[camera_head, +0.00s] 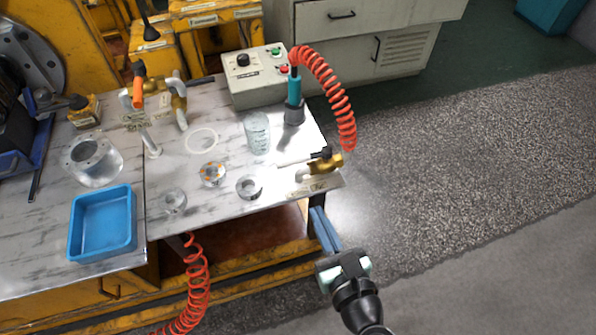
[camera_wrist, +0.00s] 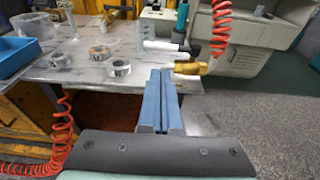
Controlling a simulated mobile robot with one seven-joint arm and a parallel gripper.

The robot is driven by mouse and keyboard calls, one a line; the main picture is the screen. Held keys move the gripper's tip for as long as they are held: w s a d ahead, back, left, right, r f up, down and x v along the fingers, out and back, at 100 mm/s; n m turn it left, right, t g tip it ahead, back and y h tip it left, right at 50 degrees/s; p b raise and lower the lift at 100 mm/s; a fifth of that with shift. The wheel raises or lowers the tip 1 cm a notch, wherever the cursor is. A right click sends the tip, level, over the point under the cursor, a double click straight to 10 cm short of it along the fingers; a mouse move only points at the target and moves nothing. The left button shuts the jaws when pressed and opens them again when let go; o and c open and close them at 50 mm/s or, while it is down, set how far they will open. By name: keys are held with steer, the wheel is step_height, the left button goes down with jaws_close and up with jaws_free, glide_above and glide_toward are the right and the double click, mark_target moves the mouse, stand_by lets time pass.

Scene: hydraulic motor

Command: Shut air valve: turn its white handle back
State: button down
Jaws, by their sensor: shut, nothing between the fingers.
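The air valve (camera_head: 330,165) is a brass fitting with a black part on top, at the right front corner of the table. Its white handle (camera_head: 294,163) sticks out to the left, over the tabletop. In the wrist view the brass valve body (camera_wrist: 190,67) is just right of my fingertips, and the white handle (camera_wrist: 160,45) lies beyond them. My gripper (camera_head: 319,212) is shut and empty, with long blue fingers. It is off the table's front right edge, in front of the valve, and apart from the handle as far as I can see.
A red coiled hose (camera_head: 330,85) arches behind the valve near a teal-and-grey tool (camera_head: 294,100). A glass beaker (camera_head: 257,133) and metal rings (camera_head: 250,187) stand left of the handle. A blue tray (camera_head: 75,222) is further left. The floor right of the table is clear.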

mark_target(294, 164)
steer(key=b+x, duration=0.1)
steer(key=x, duration=1.1)
steer(key=shift+w+a+b, duration=0.1)
steer(key=shift+w+b, duration=0.2)
